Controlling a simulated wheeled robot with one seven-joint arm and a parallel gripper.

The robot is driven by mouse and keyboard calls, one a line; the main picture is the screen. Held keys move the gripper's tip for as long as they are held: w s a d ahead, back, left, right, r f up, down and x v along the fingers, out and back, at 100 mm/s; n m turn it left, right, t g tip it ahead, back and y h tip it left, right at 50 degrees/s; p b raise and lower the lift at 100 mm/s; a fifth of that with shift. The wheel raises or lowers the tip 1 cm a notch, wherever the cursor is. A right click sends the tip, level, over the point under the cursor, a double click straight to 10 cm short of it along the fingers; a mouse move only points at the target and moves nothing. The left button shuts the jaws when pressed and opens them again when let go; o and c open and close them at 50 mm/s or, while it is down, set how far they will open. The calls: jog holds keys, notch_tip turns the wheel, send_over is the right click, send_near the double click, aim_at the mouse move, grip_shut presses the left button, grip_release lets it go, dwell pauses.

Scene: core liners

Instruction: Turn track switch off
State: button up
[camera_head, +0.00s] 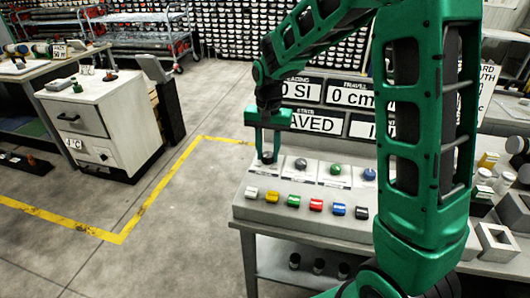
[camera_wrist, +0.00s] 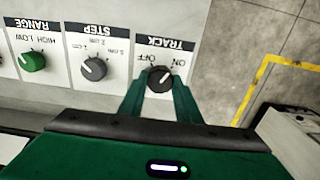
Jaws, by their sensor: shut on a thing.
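The track switch is a black rotary knob (camera_wrist: 159,79) on a white card reading TRACK, OFF and ON, upside down in the wrist view. My gripper (camera_wrist: 158,88) has one finger on each side of the knob and is shut on it. The knob's pale mark seems to lean toward the ON side, but it is small.
The grey STEP knob (camera_wrist: 93,69) and green RANGE knob (camera_wrist: 32,62) sit beside the track switch. A row of coloured buttons, including a red one (camera_head: 316,205), lies along the console front. Display signs (camera_head: 300,90) stand behind. A white cabinet (camera_head: 105,125) stands left, across open floor.

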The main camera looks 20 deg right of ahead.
jog(key=n, duration=0.7)
jog(key=shift+w+a+r+n, duration=0.1)
jog(key=shift+w+a+n, duration=0.1)
jog(key=shift+w+n, duration=0.1)
jog(key=n, duration=0.5)
jog(key=shift+d+n, duration=0.15)
jog(key=shift+n, duration=0.95)
jog(key=shift+d, duration=0.1)
jog(key=o, duration=1.1)
jog(key=shift+c, duration=0.2)
jog(key=shift+s, duration=0.1)
